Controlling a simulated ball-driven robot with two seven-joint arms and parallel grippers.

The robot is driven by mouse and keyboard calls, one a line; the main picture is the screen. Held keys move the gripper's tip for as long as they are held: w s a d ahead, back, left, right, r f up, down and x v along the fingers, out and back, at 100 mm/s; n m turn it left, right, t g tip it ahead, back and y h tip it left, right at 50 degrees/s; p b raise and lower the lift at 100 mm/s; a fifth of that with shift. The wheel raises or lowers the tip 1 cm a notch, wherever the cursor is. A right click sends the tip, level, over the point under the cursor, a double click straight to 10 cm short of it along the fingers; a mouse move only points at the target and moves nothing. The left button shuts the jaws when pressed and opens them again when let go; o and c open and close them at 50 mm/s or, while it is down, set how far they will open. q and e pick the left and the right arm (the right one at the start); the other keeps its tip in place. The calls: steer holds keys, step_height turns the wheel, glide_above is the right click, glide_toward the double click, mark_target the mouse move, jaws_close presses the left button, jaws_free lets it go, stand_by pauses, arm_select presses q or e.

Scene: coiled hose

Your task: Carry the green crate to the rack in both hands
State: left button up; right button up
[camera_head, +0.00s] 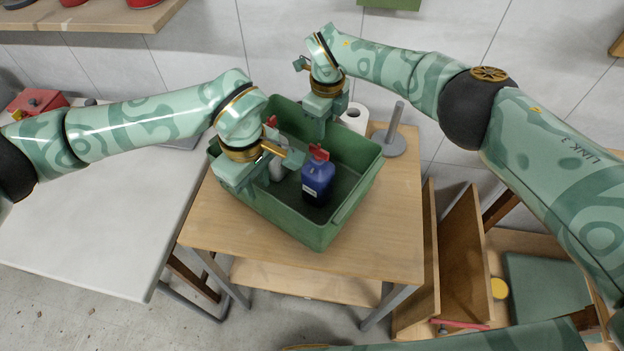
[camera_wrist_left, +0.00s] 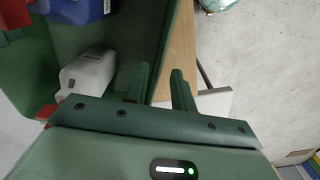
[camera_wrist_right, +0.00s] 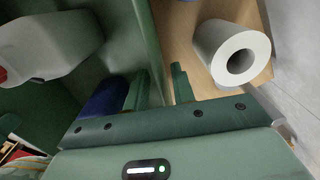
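The green crate (camera_head: 292,220) stands on a small wooden table (camera_head: 395,245). Inside are a blue bottle with a red top (camera_head: 318,182) and a pale bottle (camera_head: 275,168), which also shows in the left wrist view (camera_wrist_left: 90,70). My left gripper (camera_head: 243,188) is at the crate's left wall, its fingers apart (camera_wrist_left: 160,90) over the rim. My right gripper (camera_head: 323,118) is at the back wall, its fingers apart (camera_wrist_right: 160,90), with the wall between them and a visible gap. Both are open. I cannot tell which piece is the rack.
A white paper roll (camera_head: 355,118) and a grey stand with a post (camera_head: 393,142) stand behind the crate. A white table (camera_head: 95,235) is at the left. A wooden shelf unit (camera_head: 462,260) is on the floor at the right. Bare floor shows at the lower left.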

arm_select(q)
step_height(320, 180, up, 8)
arm_select(e)
step_height(320, 180, up, 12)
steer(key=shift+s, duration=0.15)
arm_select(q)
steer(key=shift+s+f, duration=0.1)
stand_by(0.5)
